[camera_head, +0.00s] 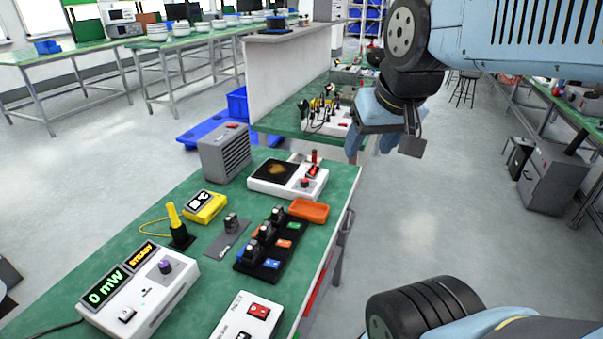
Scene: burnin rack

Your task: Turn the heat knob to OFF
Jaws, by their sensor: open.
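A white hot plate unit (262,187) with a dark, brown-stained square top stands at the far end of the green bench. A small red-topped knob (305,183) sits on its right side panel and looks like the heat knob; its marks are too small to read. Beside it are a red switch (312,171) and an upright red-tipped piece (314,156). My gripper (370,150) is open and empty, pointing down above and to the right of the hot plate, past the bench edge. It is apart from the knob.
A grey vented box (224,152) stands left of the hot plate. An orange tray (309,210), a black rack with several modules (262,245), a yellow meter (204,207) and a white power meter reading 0 mW (150,290) share the bench (205,260). Open floor lies to the right.

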